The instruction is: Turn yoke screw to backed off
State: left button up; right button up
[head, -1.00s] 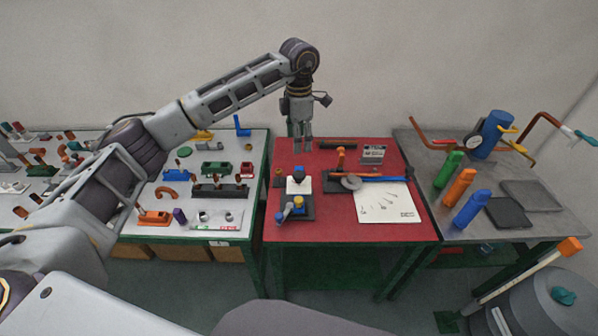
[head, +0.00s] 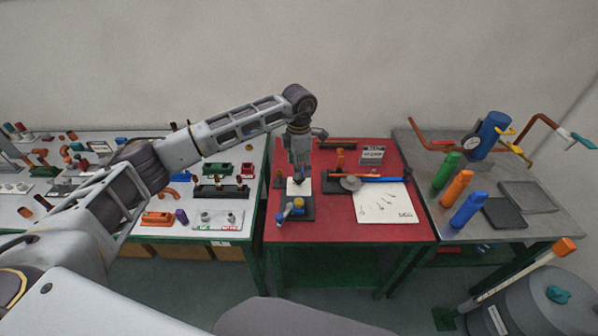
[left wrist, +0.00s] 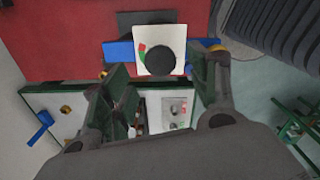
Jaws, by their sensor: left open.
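In the left wrist view the white plate (left wrist: 144,64) carries a round dark knob (left wrist: 161,60) and a red and green mark. This knob seems to be the yoke screw, but I cannot be sure. My left gripper (left wrist: 160,76) is open, with its fingers on either side of the plate's lower part. I cannot tell whether they touch the knob. My right gripper is not in view.
A blue and yellow fixture (head: 298,206) stands just in front. Bottles and a blue cylinder (head: 488,135) stand on the grey table.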

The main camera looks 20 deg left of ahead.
aim_at(299, 181)
pick_arm(q)
jog(key=shift+f+p, duration=0.4)
jog(key=shift+f, duration=1.65)
jog(key=c, duration=1)
